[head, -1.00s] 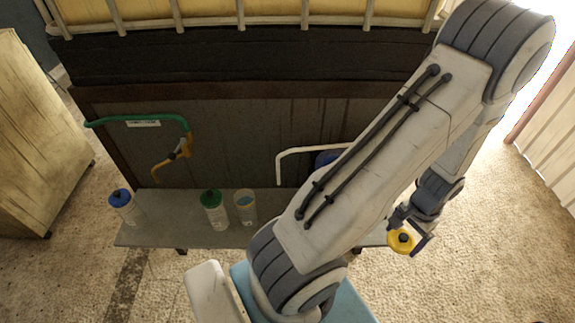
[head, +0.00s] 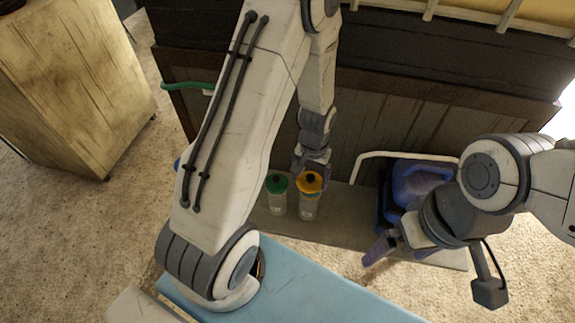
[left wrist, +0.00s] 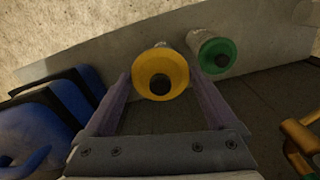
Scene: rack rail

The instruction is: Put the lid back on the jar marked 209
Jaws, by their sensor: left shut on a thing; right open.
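My left gripper (head: 312,170) is shut on the yellow lid (head: 309,183), which has a dark knob. The lid is at the mouth of a pale jar (head: 308,206) on the grey shelf. I cannot tell whether it is seated. The left wrist view shows the yellow lid (left wrist: 161,74) between the fingers, with the jar mostly hidden beneath it. No number is legible on the jar. My right gripper (head: 402,251) is open and empty in front of the shelf's right part.
A green-lidded jar (head: 277,195) stands close beside, to the left. A blue container (head: 415,182) stands on the shelf (head: 345,222) to the right, near a white rail (head: 405,155). A green handle (head: 185,86) is on the back panel. My left arm hides the shelf's left part.

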